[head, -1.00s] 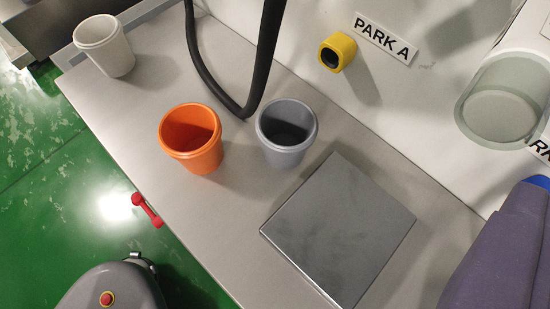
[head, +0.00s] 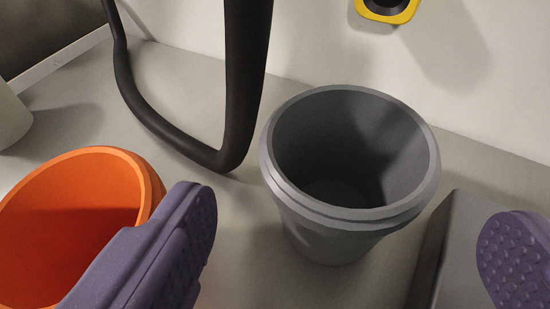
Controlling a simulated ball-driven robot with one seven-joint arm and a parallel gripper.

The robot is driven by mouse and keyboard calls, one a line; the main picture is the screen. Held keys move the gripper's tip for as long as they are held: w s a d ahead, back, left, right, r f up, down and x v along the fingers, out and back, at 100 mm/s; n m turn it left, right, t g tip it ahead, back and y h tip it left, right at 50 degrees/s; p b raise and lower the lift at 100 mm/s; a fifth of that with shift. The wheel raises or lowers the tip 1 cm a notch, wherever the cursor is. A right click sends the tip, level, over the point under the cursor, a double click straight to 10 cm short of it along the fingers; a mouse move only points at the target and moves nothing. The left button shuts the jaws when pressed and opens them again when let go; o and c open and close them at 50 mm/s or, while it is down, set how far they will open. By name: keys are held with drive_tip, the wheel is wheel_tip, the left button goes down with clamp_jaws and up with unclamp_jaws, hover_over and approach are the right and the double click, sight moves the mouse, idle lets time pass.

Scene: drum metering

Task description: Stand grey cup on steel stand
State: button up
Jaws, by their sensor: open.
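The grey cup (head: 335,225) stands upright and empty on the grey bench, right of centre. The steel stand (head: 451,250) is a low flat block just to its right; only its left part shows, the rest is cut off or behind a finger. My gripper (head: 355,250) is open, with one purple padded finger at lower left and the other at the right edge. The grey cup lies beyond and between the two fingers in the picture, and neither finger appears to touch it.
An orange cup (head: 70,185) stands at left, partly behind my left finger. A black hose (head: 145,115) hangs in a loop behind and left of the grey cup. A pale cup (head: 12,118) shows at the left edge. A yellow fitting (head: 388,12) sits on the back wall.

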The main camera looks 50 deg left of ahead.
sight(341, 137)
drive_tip(key=b+x, duration=0.2)
drive_tip(key=x, duration=0.4)
drive_tip(key=shift+w+a+f, duration=0.1)
drive_tip(key=shift+w+f, duration=0.05)
drive_tip(key=c, duration=1.1)
